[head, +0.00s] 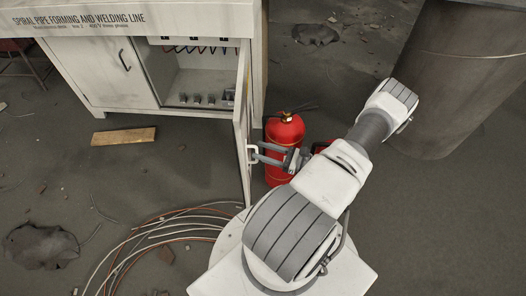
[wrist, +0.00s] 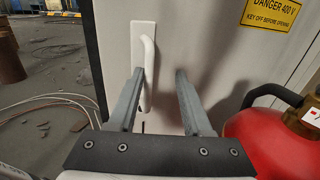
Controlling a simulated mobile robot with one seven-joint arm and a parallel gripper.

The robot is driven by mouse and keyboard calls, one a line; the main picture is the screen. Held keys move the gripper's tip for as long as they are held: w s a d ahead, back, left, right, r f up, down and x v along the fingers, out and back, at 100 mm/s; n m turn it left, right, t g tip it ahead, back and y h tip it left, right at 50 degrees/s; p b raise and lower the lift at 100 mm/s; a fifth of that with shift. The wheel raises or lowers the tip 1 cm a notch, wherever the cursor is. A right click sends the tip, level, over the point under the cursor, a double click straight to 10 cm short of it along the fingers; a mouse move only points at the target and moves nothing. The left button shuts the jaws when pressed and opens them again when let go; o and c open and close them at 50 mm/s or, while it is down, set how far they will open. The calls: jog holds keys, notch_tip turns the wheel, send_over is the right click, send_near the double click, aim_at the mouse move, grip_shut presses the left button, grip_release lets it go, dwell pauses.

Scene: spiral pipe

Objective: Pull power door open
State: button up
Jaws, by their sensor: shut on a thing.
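The power door (head: 242,125) is a pale cabinet door standing wide open, swung out from the cabinet and seen nearly edge-on in the head view. Its white door handle (head: 251,154) is on the outer face. In the wrist view, the door face (wrist: 215,65) fills the middle and the handle (wrist: 149,65) stands upright on a white plate. My gripper (head: 262,153) is at the handle, with its fingertips (wrist: 160,75) on either side. The handle lies close against the left finger; a gap shows toward the right finger. The cabinet interior (head: 205,75) shows cables and small fittings.
A red fire extinguisher (head: 284,145) stands right beside my gripper and the door. A large grey cylinder (head: 455,85) is at the right. Loose cables (head: 150,245) and a wooden board (head: 124,136) lie on the floor. The left cabinet door (head: 100,70) is closed.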

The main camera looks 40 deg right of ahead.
jog(key=shift+s+a+f, duration=0.1)
dwell(0.5)
jog(key=p+v, duration=0.1)
jog(key=v, duration=1.6)
jog(key=shift+s+p, duration=0.2)
jog(key=shift+p, duration=0.2)
